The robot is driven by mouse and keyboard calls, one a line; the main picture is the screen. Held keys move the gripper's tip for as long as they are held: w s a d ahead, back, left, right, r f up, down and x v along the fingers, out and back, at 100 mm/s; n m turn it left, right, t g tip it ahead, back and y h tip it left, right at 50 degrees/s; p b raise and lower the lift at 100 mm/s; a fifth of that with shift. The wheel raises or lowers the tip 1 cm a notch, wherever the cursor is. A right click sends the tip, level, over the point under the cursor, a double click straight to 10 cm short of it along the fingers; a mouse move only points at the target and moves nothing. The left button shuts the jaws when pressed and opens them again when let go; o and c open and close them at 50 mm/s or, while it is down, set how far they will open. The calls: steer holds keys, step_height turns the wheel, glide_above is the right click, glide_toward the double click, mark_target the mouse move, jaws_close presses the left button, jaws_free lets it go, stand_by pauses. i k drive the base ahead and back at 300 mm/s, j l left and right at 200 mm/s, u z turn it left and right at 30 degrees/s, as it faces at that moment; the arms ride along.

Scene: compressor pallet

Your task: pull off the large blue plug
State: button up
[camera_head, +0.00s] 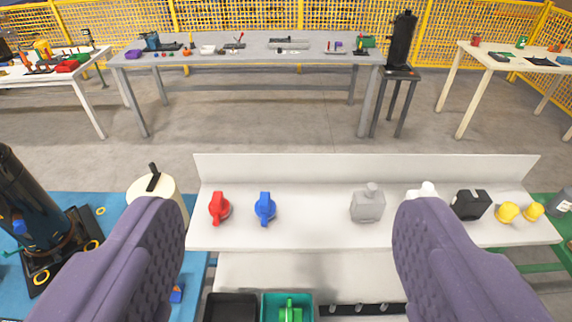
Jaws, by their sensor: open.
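My gripper (289,208) is open and empty, its two purple padded fingers spread wide at the lower left and lower right. A small blue part (177,292) lies low on the blue surface, just right of the left finger. Another small blue piece (19,227) shows on the black compressor unit (30,205) at the left edge. A blue part with a handle (265,207) stands on the white shelf, seen between the fingers. I cannot tell which of these is the large blue plug. The fingers hide parts of the shelf and the blue surface.
On the white shelf (310,232) stand a red handled part (219,208), a grey bottle (368,205), a black container (471,204) and yellow parts (508,212). A cream tank (158,188) stands left. Black (231,307) and teal (273,298) bins sit below. Tables stand behind open floor.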

mark_target(19, 226)
steer(key=u, duration=1.5)
steer(key=i+j+z, duration=0.15)
steer(key=i+j, duration=0.45)
steer(key=i+j+z, duration=0.15)
steer(key=i+j, duration=0.55)
steer(key=i+j+z, duration=0.15)
steer(key=i+j, duration=0.4)
steer(key=j, duration=0.2)
